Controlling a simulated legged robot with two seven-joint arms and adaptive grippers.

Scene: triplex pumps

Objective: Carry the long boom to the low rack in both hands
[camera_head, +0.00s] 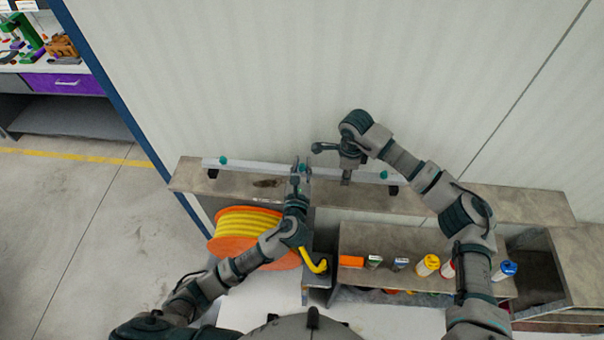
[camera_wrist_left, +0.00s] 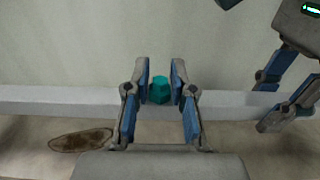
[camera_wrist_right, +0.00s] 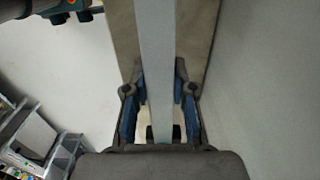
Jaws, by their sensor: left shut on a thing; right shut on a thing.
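The long boom (camera_head: 250,166) is a pale straight bar with teal knobs, lying lengthwise along a brown-grey ledge (camera_head: 340,195) beside the wall. My left gripper (camera_head: 301,168) is shut on the boom near its middle; in the left wrist view its fingers (camera_wrist_left: 159,92) stand either side of a teal knob. My right gripper (camera_head: 346,178) comes down from above, right of the left one. In the right wrist view its fingers (camera_wrist_right: 160,95) straddle the bar. Black pieces show under both boom ends. I cannot tell whether the boom touches the ledge, or which structure is the low rack.
An orange reel of yellow hose (camera_head: 245,225) stands in front of the ledge at left. A lower shelf (camera_head: 400,240) holds an orange block and several small containers. An open bin (camera_head: 535,265) is at right. The wall (camera_head: 300,70) is close behind. Open floor (camera_head: 90,220) lies left.

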